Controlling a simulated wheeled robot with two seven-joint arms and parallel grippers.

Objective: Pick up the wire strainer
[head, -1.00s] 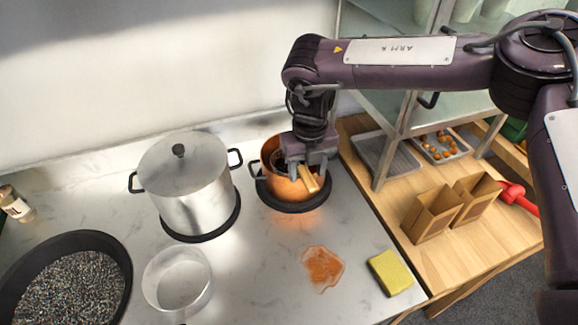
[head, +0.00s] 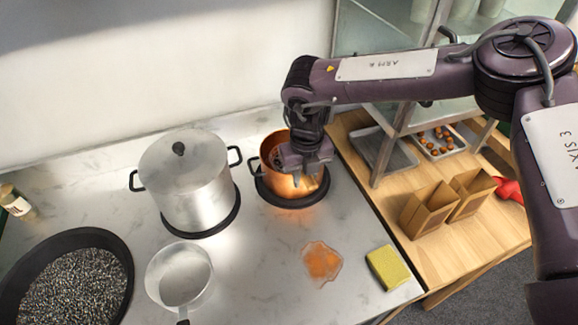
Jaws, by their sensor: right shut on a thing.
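My right gripper (head: 310,172) reaches down at the copper pot (head: 273,182), over its near right rim. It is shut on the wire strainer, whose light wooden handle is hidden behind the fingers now. The strainer's head is not clear; the arm and gripper cover most of the pot's opening. The copper pot stands on a round black burner (head: 286,203). My left gripper is not in view.
A lidded steel pot (head: 190,195) stands left of the copper pot. In front are a round pan with a handle (head: 178,275) and a black pan (head: 117,255). A yellow sponge (head: 388,268), paper bags (head: 427,215) and a shelf post (head: 388,155) are at right.

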